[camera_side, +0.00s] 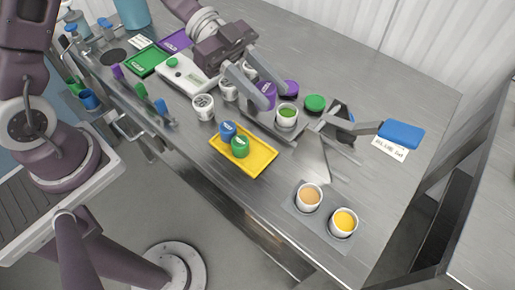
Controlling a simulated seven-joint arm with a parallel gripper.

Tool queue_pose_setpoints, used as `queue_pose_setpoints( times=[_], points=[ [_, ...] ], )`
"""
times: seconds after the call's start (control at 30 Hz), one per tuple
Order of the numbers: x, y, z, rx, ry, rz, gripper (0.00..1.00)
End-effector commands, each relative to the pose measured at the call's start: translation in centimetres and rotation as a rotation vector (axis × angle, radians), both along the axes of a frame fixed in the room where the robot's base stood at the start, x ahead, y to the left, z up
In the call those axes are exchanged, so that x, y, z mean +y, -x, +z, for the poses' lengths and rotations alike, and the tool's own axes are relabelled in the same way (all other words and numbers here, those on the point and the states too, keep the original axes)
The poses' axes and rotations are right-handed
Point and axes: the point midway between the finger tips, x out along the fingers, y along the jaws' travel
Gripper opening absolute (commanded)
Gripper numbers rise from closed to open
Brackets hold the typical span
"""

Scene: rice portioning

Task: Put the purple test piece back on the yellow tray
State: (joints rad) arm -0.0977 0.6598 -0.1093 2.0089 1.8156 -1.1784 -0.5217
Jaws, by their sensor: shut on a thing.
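The purple test piece (264,97) is a short cylinder between the fingertips of my gripper (267,92). My gripper is shut on it, above the steel table and to the upper right of the yellow tray. I cannot tell how high it is held. The yellow tray (262,166) lies near the table's front edge. A blue test piece (227,130) and a green test piece (240,147) stand on the tray's left and middle part. The tray's right part is bare.
A grey tray holding a white cup of green stuff (287,115) is close right of my gripper, by a purple round piece (291,87) and a green one (314,102). White jars (203,107) stand left.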

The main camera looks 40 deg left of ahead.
Motion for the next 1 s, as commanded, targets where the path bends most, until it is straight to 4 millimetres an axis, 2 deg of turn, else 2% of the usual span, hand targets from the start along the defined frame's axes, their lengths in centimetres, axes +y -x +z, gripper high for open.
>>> queue_pose_setpoints(
  times=[0.1, 0.2, 0.3, 0.6, 0.7, 1.0],
  points=[
    [-1.0, 2.1, -1.5, 0.001, 0.001, -0.179, 0.0],
    [-1.0, 2.9, -3.2, 0.003, 0.001, -0.245, 0.0],
    [-1.0, 3.1, -5.8, 0.005, 0.001, -0.253, 0.0],
    [-1.0, 3.0, -11.3, 0.001, 0.001, -0.249, 0.0],
    [-1.0, 2.9, -12.1, -0.002, 0.0, -0.249, 0.0],
    [-1.0, 2.9, -12.3, -0.003, 0.0, -0.248, 0.0]
  ],
)
